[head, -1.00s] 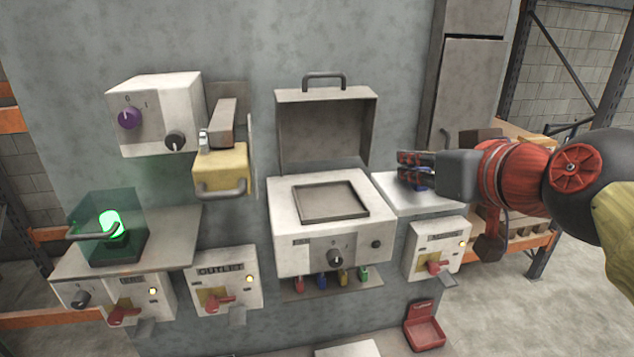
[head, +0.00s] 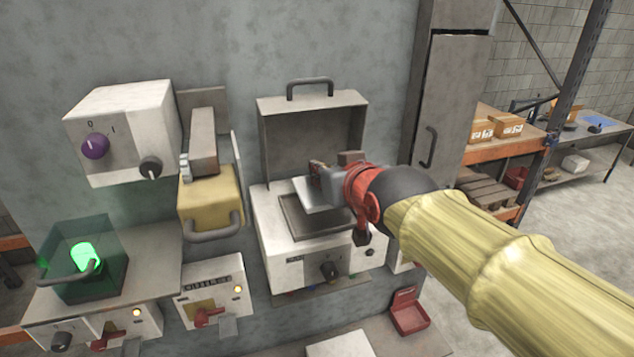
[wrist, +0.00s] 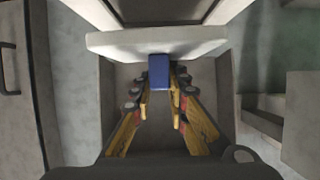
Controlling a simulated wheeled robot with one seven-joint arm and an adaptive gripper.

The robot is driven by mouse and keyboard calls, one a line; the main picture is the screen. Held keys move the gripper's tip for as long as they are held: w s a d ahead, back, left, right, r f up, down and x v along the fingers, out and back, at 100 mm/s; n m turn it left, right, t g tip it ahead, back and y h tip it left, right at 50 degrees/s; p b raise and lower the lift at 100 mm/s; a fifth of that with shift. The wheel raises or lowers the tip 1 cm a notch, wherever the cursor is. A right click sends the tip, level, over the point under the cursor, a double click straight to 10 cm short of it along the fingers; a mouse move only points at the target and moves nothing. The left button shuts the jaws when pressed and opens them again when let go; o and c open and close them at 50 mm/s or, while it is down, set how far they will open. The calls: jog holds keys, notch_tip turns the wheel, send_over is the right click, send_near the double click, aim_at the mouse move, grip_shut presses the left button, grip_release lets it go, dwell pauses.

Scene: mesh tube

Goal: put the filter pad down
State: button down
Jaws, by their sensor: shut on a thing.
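The filter pad (head: 313,196) is a flat white square with a blue grip block (wrist: 158,72). My gripper (wrist: 160,84) is shut on this blue block, with a finger on each side. In the wrist view the white pad (wrist: 125,43) lies across the far end of the fingers. In the head view my gripper (head: 325,175) holds the pad over the recessed grey tray (head: 290,217) of the open white box (head: 268,238). The pad and my arm hide part of the tray. I cannot tell the exact gap between pad and tray.
The raised lid (head: 308,130) stands open behind the tray. A yellow block (head: 210,195) on a lever, a white control box (head: 120,130) and a green-lit case (head: 80,255) are to the left. A grey cabinet (head: 445,100) stands behind, to the right.

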aim_at(317, 190)
jog(key=f, duration=0.1)
jog(key=w+a+f, duration=0.1)
jog(key=shift+w+a+f, duration=0.2)
jog(key=shift+w+f, duration=0.1)
jog(key=shift+f, duration=0.05)
jog(key=shift+f+b, duration=0.6)
jog(key=shift+f, duration=0.9)
jog(key=shift+f, duration=0.2)
jog(key=c, duration=1.7)
grip_release()
jog(key=shift+r, duration=0.1)
jog(key=shift+c, duration=0.2)
jog(key=shift+r, duration=0.1)
